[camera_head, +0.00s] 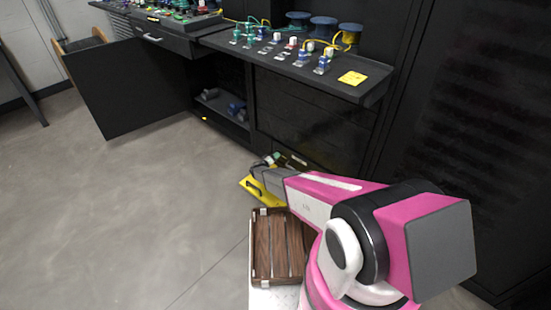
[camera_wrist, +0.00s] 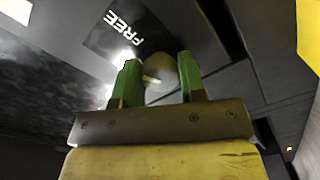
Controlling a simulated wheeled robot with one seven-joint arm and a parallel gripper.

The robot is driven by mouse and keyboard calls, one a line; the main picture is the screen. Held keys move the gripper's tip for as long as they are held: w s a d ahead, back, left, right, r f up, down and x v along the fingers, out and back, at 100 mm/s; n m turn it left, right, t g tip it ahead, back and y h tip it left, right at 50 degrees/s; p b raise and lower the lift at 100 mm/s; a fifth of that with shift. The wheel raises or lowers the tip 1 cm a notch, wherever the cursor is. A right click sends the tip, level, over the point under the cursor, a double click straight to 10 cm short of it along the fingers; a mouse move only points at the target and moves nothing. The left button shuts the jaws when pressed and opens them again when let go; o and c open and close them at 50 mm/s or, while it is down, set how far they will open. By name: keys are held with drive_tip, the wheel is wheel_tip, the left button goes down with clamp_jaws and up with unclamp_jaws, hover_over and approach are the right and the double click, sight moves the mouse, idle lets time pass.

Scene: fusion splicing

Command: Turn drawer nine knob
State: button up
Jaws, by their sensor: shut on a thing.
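My gripper (camera_wrist: 160,80) has two green fingers, closed on a rounded pale knob (camera_wrist: 160,66) in the wrist view. The knob sits between the fingers, close to a dark panel (camera_wrist: 105,40) that bears the word "FREE". No drawer number can be read, so I cannot tell from the frames which drawer this knob belongs to. In the head view my gripper (camera_head: 272,160) is low, by the foot of the dark cabinet front (camera_head: 300,110). The knob is hidden there.
A black door (camera_head: 130,88) stands open at left, beside an open compartment (camera_head: 222,102). A slatted wooden crate (camera_head: 277,250) is below my arm. Grey floor at left is clear.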

drive_tip(key=m, duration=0.4)
drive_tip(key=shift+m, duration=0.4)
drive_tip(key=shift+f, duration=0.1)
idle(0.3)
drive_tip(key=o, duration=0.9)
drive_tip(key=shift+a, duration=0.1)
drive_tip(key=v, duration=1)
drive_tip(key=shift+s+a, duration=0.2)
drive_tip(key=shift+s, duration=0.05)
